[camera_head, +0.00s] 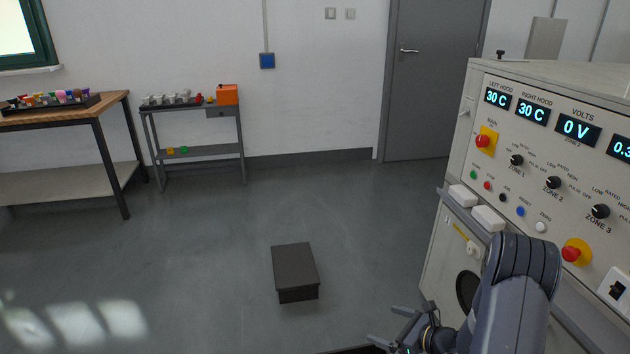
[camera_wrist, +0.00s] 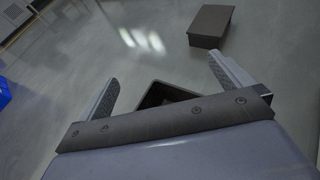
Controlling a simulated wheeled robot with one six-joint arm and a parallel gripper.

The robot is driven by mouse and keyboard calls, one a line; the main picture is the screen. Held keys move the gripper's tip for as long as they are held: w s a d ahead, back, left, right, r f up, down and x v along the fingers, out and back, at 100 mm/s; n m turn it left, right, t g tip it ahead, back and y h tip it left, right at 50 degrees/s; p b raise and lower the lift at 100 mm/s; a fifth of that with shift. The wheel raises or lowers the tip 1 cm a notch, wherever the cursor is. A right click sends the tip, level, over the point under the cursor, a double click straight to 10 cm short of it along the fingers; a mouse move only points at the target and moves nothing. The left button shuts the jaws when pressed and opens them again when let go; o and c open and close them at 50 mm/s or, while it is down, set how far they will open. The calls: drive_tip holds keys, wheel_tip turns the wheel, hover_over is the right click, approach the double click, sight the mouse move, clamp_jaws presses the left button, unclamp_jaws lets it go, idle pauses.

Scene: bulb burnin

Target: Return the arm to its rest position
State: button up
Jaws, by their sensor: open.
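My gripper (camera_head: 392,328) is low at the bottom of the head view, in front of the control cabinet (camera_head: 455,160). My grey arm (camera_head: 515,290) reaches down beside the cabinet's front. In the wrist view my gripper (camera_wrist: 162,78) has its two fingers spread wide apart, with nothing held between them. A dark open-topped box or tray (camera_wrist: 165,92) shows partly behind the gripper's body in the wrist view; the rest of it is hidden.
A dark box (camera_head: 296,268) lies on the open floor and also shows in the wrist view (camera_wrist: 210,25). The cabinet has knobs, red stop buttons and displays. A wooden-topped bench (camera_head: 115,105) and a small grey table (camera_head: 190,152) stand at the back left. A blue object (camera_wrist: 4,92) is at the wrist view's left edge.

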wheel_tip(320, 180, up, 44)
drive_tip(key=d+m+t+h+p, duration=0.2)
drive_tip(key=m+h+p, duration=0.4)
drive_tip(key=p, duration=1.9)
drive_tip(key=shift+s+d+r+t, duration=0.15)
drive_tip(key=shift+d+r+t, duration=0.1)
drive_tip(key=shift+t, duration=0.65)
